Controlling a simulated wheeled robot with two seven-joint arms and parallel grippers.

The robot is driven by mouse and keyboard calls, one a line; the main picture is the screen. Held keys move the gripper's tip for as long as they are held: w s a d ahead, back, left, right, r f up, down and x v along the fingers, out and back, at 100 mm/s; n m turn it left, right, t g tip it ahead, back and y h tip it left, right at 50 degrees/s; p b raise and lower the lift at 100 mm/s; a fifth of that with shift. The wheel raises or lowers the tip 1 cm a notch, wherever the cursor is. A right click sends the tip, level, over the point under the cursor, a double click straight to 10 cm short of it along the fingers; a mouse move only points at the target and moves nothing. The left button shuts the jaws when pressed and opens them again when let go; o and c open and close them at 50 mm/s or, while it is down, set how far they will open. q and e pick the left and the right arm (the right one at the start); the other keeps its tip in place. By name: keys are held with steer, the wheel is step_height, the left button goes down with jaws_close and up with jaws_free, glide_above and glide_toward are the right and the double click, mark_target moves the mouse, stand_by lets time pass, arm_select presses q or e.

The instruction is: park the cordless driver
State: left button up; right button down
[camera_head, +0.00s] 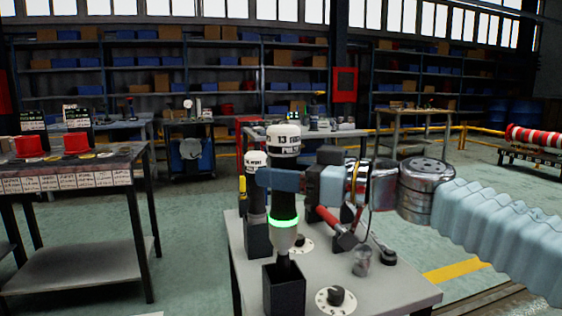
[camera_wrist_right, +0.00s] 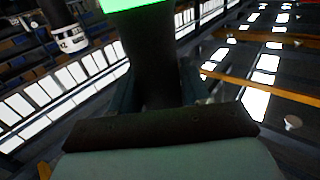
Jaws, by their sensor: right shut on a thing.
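My right gripper (camera_head: 280,181) is shut on the cordless driver (camera_head: 284,142), which has a white lettered cap, a dark grip and a glowing green ring. The driver is upright, nose down, above a dark square holder (camera_head: 285,290) at the near edge of the bench. Its thin tip is at the holder's mouth; I cannot tell how far inside it is. In the right wrist view, the dark grip (camera_wrist_right: 152,75) stands between the fingers under the green ring. A second white-capped driver (camera_head: 255,160) stands in another dark holder (camera_head: 257,238) just behind. My left gripper is not in view.
The grey bench (camera_head: 400,297) also bears a red-handled tool (camera_head: 338,232), a metal cup (camera_head: 362,261) and a dial plate (camera_head: 335,299) close to the near holder. A side table (camera_head: 75,161) stands at the left, with open floor between.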

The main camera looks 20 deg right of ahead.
mark_target(296, 219)
steer(key=shift+f+b, duration=1.35)
steer(key=shift+f, duration=2.35)
steer(key=shift+p, duration=0.55)
steer(key=shift+p, duration=0.5)
